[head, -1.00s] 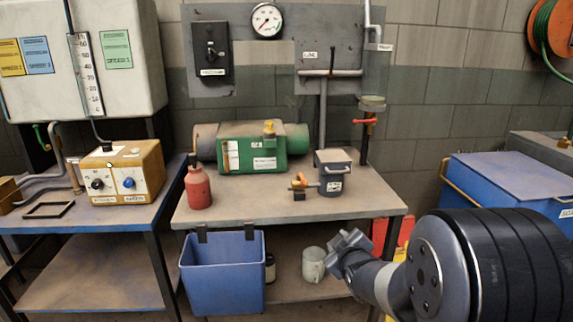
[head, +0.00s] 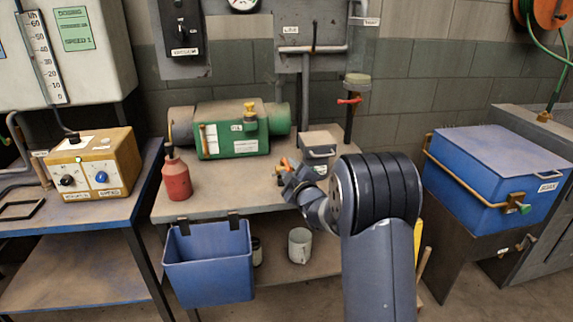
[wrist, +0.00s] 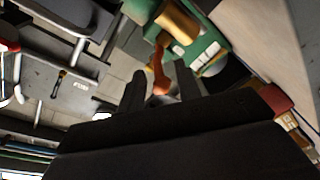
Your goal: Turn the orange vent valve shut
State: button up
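The gripper is open.
A green pump (head: 240,137) lies behind on the same table (head: 215,205). A red bottle (head: 176,178) stands left. A red-handled valve (head: 349,101) sits on a post behind the pot. A blue bin (head: 210,270) hangs at the table's front.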

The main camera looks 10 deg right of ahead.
aim_at(286, 163)
jog(key=shift+w+a, duration=0.15)
jog(key=shift+w, duration=0.6)
jog(key=shift+w+a, duration=0.1)
jog(key=shift+w, duration=0.6)
jog(key=shift+c, duration=0.3)
grip_shut()
